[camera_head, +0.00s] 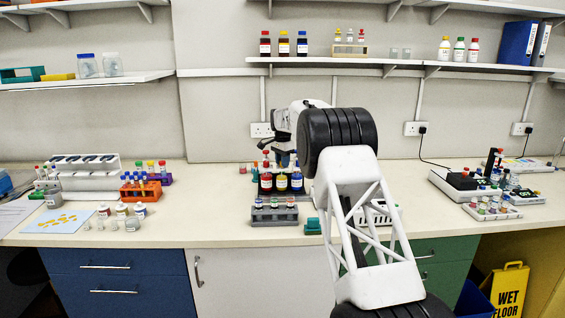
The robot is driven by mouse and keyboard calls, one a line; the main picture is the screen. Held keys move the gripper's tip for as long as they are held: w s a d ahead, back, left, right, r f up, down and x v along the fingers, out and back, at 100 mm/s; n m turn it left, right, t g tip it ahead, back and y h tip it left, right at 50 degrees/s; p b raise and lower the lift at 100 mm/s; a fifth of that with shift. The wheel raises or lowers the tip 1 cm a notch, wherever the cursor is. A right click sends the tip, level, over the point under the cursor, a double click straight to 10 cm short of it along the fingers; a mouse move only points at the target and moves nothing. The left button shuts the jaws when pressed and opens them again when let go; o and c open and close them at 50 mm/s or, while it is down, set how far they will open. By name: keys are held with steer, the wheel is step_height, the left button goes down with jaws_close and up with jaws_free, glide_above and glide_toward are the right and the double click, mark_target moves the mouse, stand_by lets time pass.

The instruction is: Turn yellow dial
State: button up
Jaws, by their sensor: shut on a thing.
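My arm rises from the bottom right and bends over the bench, and its black joint hides much of the middle. My gripper (279,146) is small and dark at the far end, above the back of the bench. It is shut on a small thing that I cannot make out. Dark bottles with red (266,183), yellow (281,183) and blue (297,183) labels stand just in front of and below it. I cannot make out a yellow dial in this view.
A grey rack (274,215) with small vials stands before the bottles, a teal block (312,226) beside it. A white rack (375,214) is partly behind my arm. Left are an orange rack (140,190) and a blue mat (58,221); right, a black-topped device (462,181). Bench is clear around (200,205).

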steer(key=shift+r, duration=0.1)
steer(key=o, duration=0.9)
steer(key=shift+r, duration=3.8)
